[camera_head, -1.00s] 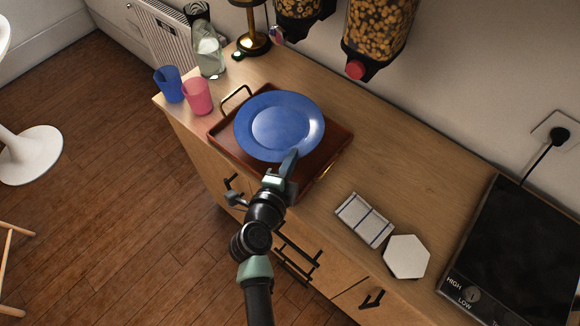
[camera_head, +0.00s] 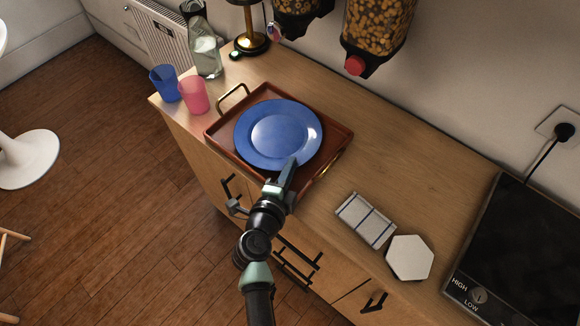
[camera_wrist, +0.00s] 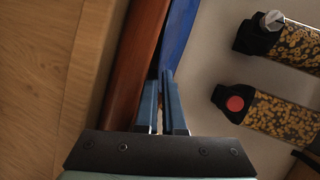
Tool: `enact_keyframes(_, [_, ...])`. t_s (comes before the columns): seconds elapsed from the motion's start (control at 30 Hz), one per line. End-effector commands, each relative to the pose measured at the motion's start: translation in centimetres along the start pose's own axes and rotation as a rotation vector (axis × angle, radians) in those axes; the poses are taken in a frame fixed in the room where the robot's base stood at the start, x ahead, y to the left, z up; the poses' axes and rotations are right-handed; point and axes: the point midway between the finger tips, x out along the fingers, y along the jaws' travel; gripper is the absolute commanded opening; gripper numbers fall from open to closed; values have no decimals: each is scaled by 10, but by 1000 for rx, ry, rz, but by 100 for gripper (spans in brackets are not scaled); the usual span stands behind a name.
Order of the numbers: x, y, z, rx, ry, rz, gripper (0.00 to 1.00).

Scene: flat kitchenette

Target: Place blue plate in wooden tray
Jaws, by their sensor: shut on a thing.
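The blue plate (camera_head: 278,134) is over the wooden tray in the head view, within most of the tray's outline. The reddish-brown wooden tray (camera_head: 338,134) lies on the counter, with a brass handle at its far left. My gripper (camera_head: 291,166) is at the plate's near rim and shut on it. In the wrist view my gripper's fingers (camera_wrist: 165,100) close on the blue plate's edge (camera_wrist: 178,40), beside the tray's wall (camera_wrist: 135,65). I cannot tell whether the plate's underside touches the tray floor.
A blue cup (camera_head: 165,83) and a pink cup (camera_head: 193,96) stand left of the tray, near a glass bottle (camera_head: 207,55). A folded cloth (camera_head: 365,220), a white hexagonal piece (camera_head: 409,258) and a black hob (camera_head: 522,250) are to the right. Cereal dispensers (camera_head: 376,30) hang behind.

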Motion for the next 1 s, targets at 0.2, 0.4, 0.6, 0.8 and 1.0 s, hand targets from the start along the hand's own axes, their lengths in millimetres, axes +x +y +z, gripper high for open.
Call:
enact_keyframes(0.2, [0, 13, 1, -2, -2, 21, 18])
enact_keyframes(0.4, [-2, 13, 0, -2, -2, 24, 18])
enact_keyframes(0.6, [-17, 3, -1, -5, -2, 26, 18])
enact_keyframes(0.8, [-62, -1, -1, -5, -3, 20, 18])
enact_keyframes(1.0, [-101, -3, -2, -3, -1, 17, 18])
